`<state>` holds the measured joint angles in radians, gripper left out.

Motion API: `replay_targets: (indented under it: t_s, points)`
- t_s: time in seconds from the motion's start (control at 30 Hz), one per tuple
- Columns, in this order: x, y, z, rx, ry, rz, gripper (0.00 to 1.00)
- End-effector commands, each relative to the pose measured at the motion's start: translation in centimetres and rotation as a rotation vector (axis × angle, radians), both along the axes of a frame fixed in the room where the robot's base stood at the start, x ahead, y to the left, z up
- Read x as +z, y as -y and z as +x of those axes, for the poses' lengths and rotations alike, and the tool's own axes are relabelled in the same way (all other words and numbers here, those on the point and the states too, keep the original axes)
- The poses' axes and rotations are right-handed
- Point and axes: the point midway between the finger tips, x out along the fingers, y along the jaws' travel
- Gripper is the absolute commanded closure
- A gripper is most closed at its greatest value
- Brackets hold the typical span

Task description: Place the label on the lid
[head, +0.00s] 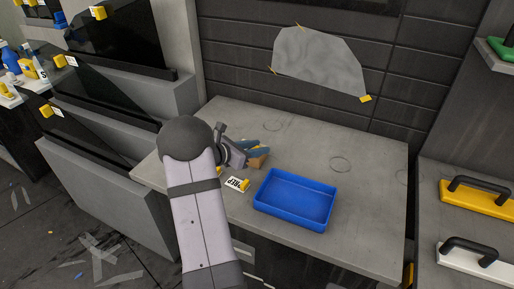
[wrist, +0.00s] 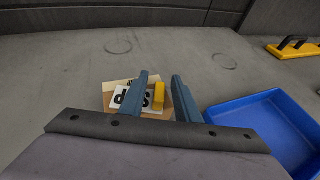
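A white label (head: 236,183) with black print and a yellow tab lies at the table's left front in the head view. In the wrist view a printed white label (wrist: 122,97) with a yellow tab shows against a tan cardboard box, likely the lid (wrist: 118,86). The box also shows in the head view (head: 260,161), behind the label. My gripper (head: 252,147) is over the box. Its blue fingers (wrist: 160,80) are apart, with the yellow tab in view between them. I cannot tell whether they touch it. The fingers hide parts of the box and label.
An empty blue tray (head: 295,202) stands to the right of the box and label. The table's back and right are clear. A grey sheet (head: 320,62) is taped to the back wall. A yellow handled tool (head: 480,197) rests on the right bench.

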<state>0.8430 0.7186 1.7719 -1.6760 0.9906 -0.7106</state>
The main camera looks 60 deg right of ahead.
Motion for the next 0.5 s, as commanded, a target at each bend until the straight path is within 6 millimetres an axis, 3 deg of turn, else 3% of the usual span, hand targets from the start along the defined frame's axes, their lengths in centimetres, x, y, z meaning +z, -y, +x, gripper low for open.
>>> replay_targets:
  t_s: [0.2, 0.5]
  points:
    - [0.6, 0.0, 0.0, 0.000, 0.000, 0.000, 0.71]
    - [1.9, -3.7, 1.7, 0.005, 0.001, -0.002, 0.71]
